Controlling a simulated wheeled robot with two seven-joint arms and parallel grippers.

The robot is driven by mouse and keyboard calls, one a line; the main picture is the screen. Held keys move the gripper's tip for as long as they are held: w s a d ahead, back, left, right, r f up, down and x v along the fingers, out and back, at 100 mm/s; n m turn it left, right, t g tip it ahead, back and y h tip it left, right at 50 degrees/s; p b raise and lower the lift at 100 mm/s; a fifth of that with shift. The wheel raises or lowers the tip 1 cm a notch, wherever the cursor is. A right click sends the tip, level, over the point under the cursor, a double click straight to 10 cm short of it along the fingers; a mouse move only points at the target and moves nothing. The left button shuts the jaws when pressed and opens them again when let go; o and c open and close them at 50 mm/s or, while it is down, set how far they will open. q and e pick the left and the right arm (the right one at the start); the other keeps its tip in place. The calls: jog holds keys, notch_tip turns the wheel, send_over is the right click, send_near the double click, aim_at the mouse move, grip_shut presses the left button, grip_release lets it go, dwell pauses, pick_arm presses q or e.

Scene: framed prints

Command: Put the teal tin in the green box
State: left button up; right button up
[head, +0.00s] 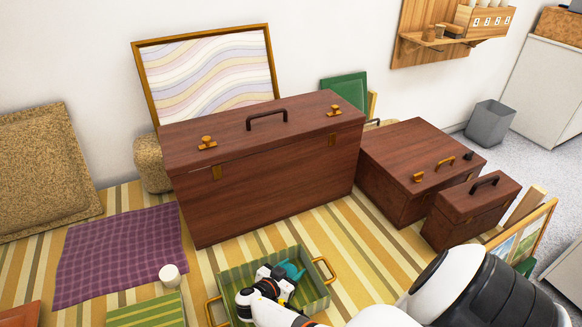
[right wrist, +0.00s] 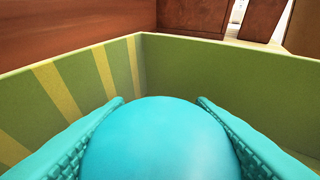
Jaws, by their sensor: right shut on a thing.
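The green box (head: 314,285) is an open striped tray with brass handles, on the striped floor covering at the bottom middle of the head view. My right gripper (head: 289,271) reaches down into it. In the right wrist view its textured teal fingers stand on both sides of the teal tin (right wrist: 160,140), a smooth, rounded thing, and are shut on it. The green box's walls (right wrist: 215,80) rise around and beyond the tin. In the head view the gripper mostly hides the tin. I cannot tell whether it touches the box's bottom. My left gripper is not in view.
A large brown chest (head: 270,180) stands just behind the box, with two smaller brown cases (head: 412,170) to the right. A white cup-like thing (head: 169,275) stands left of the box by a purple cloth (head: 120,250). A framed wavy print (head: 205,80) leans behind.

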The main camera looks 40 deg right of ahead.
jog(key=shift+f, duration=0.1)
jog(key=o, duration=0.8)
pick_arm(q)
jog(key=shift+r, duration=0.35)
pick_arm(e)
jog(key=p+v, duration=0.1)
jog(key=v, duration=0.9)
jog(key=shift+a+r, duration=0.2)
jog(key=shift+a, duration=0.1)
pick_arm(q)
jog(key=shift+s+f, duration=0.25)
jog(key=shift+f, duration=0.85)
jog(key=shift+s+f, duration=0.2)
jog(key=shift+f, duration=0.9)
pick_arm(e)
jog(key=shift+s+a+r, duration=0.1)
jog(key=shift+a+r, duration=0.2)
jog(key=shift+a, duration=0.35)
